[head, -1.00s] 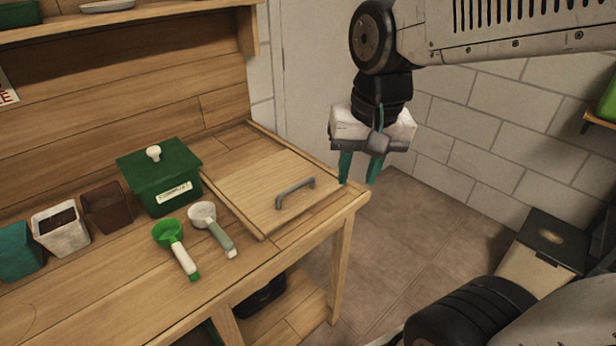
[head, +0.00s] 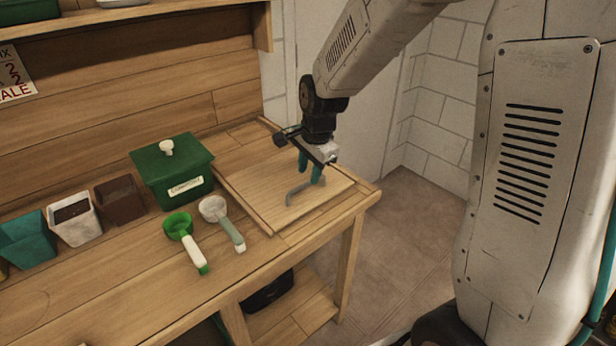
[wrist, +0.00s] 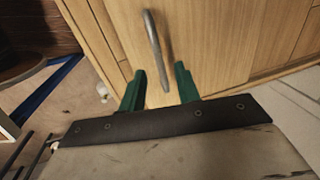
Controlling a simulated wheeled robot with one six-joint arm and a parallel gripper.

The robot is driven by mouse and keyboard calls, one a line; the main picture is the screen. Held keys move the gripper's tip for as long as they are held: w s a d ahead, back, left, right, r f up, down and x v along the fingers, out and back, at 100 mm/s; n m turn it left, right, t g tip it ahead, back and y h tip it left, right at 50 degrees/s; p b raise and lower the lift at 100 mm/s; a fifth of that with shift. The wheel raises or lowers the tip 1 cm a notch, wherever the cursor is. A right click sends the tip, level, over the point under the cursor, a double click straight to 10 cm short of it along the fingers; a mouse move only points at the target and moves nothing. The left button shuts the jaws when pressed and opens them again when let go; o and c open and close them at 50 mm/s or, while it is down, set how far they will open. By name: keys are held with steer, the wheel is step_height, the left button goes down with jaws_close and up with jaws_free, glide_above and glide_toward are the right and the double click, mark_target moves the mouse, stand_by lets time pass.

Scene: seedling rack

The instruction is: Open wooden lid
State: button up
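The wooden lid (head: 253,192) lies flat and shut in the right end of the bench top. It has a grey bar handle (head: 291,194), which also shows in the wrist view (wrist: 152,45). My gripper (head: 311,176) points down over the lid, close to the handle's far right end. I cannot tell the exact height of the fingertips above the lid.
A green lidded box (head: 172,170) stands just left of the lid. A green scoop (head: 187,241) and a grey scoop (head: 221,222) lie in front of it. Several pots, including a white one (head: 74,218), stand farther left. Open floor (head: 405,240) lies right of the bench.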

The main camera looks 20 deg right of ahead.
steer(key=shift+w+f, duration=0.15)
steer(key=shift+f, duration=0.55)
steer(key=shift+w+f, duration=0.1)
steer(key=shift+f, duration=0.6)
